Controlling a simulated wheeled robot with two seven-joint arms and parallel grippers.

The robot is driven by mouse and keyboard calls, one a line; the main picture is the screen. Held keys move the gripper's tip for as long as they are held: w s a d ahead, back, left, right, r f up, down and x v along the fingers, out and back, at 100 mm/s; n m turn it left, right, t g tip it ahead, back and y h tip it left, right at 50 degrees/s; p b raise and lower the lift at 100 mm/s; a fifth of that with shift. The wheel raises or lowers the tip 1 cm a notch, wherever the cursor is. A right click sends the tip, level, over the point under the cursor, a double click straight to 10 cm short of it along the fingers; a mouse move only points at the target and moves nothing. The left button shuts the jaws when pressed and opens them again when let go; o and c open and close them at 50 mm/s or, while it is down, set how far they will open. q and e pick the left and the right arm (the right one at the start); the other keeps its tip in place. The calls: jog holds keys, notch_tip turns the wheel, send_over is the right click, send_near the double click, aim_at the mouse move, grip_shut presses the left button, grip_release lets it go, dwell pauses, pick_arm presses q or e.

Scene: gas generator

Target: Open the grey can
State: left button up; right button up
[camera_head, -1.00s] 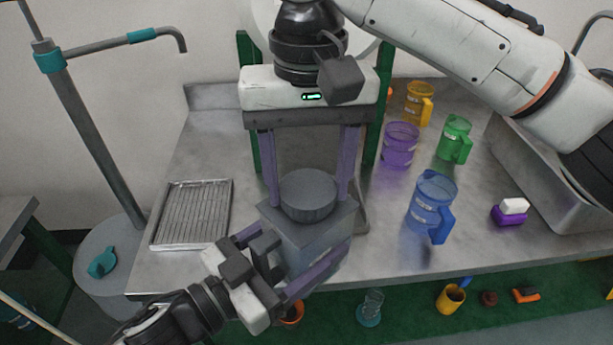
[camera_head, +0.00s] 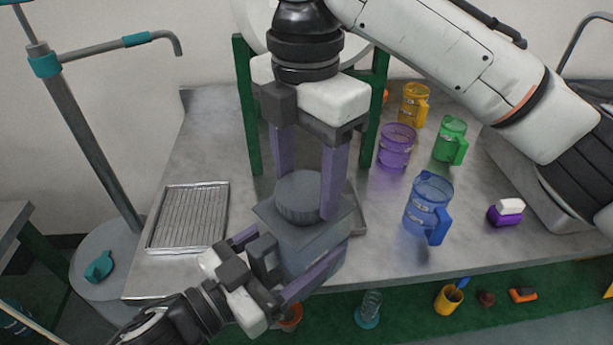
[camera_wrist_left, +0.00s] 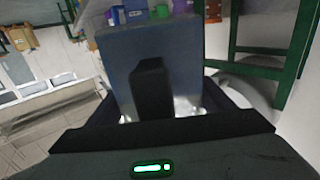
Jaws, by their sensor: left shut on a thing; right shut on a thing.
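The grey can (camera_head: 312,238) has a square body and a round grey lid (camera_head: 300,197) on top. It is held over the front part of the table, slightly tilted. My left gripper (camera_head: 298,268) is shut on the can's body from the front left, one finger on either side. In the left wrist view the can's body (camera_wrist_left: 185,60) fills the middle between the fingers. My right gripper (camera_head: 308,185) points down from above and is shut on the lid, its purple fingers on opposite sides. I cannot tell whether the lid is still joined to the body.
A metal rack tray (camera_head: 188,217) lies left. Blue (camera_head: 428,205), purple (camera_head: 396,147), green (camera_head: 450,140) and yellow (camera_head: 413,104) mugs stand right. A green frame (camera_head: 246,110) stands behind my right gripper. A purple and white block (camera_head: 506,212) is near the sink.

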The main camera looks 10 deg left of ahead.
jog(key=n, duration=0.6)
jog(key=shift+w+a+r+n, duration=0.1)
jog(key=shift+w+n, duration=0.05)
jog(key=shift+n, duration=0.15)
jog(key=n, duration=0.4)
jog(key=shift+r, duration=0.2)
jog(key=shift+r, duration=0.9)
